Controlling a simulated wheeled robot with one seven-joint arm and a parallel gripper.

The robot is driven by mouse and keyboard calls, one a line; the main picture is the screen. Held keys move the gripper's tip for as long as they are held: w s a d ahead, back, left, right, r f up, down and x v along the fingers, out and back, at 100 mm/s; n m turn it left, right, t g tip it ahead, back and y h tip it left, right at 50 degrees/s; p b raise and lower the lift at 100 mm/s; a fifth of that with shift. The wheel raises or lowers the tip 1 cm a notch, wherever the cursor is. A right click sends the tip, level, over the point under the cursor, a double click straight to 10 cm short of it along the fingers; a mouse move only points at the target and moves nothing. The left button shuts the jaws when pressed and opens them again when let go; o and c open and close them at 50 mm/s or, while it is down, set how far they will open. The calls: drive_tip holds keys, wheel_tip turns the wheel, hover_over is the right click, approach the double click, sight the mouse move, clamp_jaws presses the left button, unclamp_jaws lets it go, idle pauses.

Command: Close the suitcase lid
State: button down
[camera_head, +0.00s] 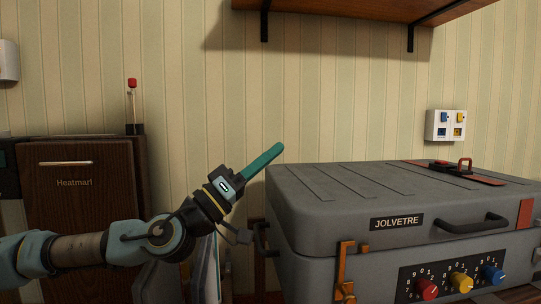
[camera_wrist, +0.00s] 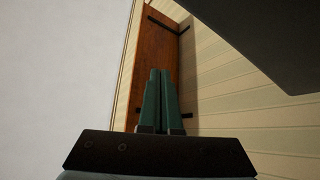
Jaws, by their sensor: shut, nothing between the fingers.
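The suitcase is a large grey case (camera_head: 330,272) at the right in the head view. Its grey lid (camera_head: 340,195) lies over the body and looks lowered, with at most a narrow dark seam between them; I cannot tell if it is fully shut. The lid bears a "JOLVETRE" label and a black handle (camera_head: 470,223). An orange latch (camera_head: 345,270) stands on the front left. My gripper (camera_head: 278,148), with green fingers, is just left of the lid's rear left corner and slightly above it, pointing up and right. Its fingers are together and empty, as the wrist view (camera_wrist: 160,75) shows too.
A wooden shelf (camera_head: 365,8) on black brackets hangs above the suitcase. A brown "Heatmarl" cabinet (camera_head: 80,205) stands at the left. Red, yellow and blue dials (camera_head: 460,282) are on the suitcase front. A socket panel (camera_head: 446,125) is on the striped wall.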

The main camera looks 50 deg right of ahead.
drive_tip(key=w+a+f+b, duration=0.1)
drive_tip(key=w+a+b, duration=0.3)
drive_tip(key=a+b, duration=0.8)
drive_tip(key=shift+w+a+f, duration=0.15)
drive_tip(key=shift+a+f, duration=0.2)
drive_tip(key=shift+a, duration=0.6)
